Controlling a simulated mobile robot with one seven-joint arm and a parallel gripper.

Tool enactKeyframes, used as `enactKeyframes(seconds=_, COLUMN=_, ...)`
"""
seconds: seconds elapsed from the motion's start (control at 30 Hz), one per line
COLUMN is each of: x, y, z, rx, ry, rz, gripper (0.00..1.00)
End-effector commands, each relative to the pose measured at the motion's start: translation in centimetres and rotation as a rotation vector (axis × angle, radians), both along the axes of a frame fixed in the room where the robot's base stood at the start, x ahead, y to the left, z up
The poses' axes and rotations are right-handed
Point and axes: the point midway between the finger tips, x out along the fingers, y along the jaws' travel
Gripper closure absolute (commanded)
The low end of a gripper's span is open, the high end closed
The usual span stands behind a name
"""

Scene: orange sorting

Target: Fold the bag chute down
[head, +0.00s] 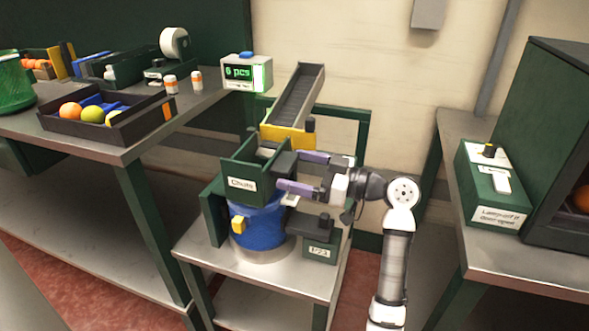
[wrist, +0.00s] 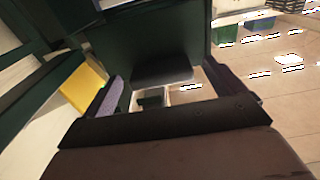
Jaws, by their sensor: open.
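The bag chute (head: 240,182) is a dark green open-topped box labelled "Chute", standing above a blue bag (head: 262,232) on a small metal-topped stand. My gripper (head: 302,174) is open at the right side of the chute, with its purple-padded fingers pointing left toward it. A dark block at the chute's right side lies near the upper finger; I cannot tell whether they touch. In the wrist view a dark green panel (wrist: 145,35) and a black flap-like part (wrist: 162,75) lie ahead of the fingers. Nothing is visibly gripped.
A yellow-fronted sloping ramp (head: 287,135) rises behind the chute. A green box (head: 318,250) stands low at the stand's right. The left bench holds a fruit tray (head: 142,127) and a counter reading "6 pcs" (head: 240,72). The right bench carries a green control box (head: 492,195).

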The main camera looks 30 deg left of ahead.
Motion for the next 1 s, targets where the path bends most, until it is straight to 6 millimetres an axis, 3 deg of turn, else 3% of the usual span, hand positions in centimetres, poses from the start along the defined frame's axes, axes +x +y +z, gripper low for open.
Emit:
enactKeyframes(seconds=0.2, x=0.9, y=-3.8, z=-0.3, rx=0.000, ry=-0.001, rz=-0.003, gripper=0.05)
enactKeyframes(seconds=0.4, x=1.4, y=-5.7, z=-0.4, rx=-0.001, ry=0.000, rz=-0.001, gripper=0.05)
enactKeyframes(seconds=1.0, x=1.4, y=-6.0, z=-0.4, rx=-0.001, ry=0.000, rz=-0.001, gripper=0.05)
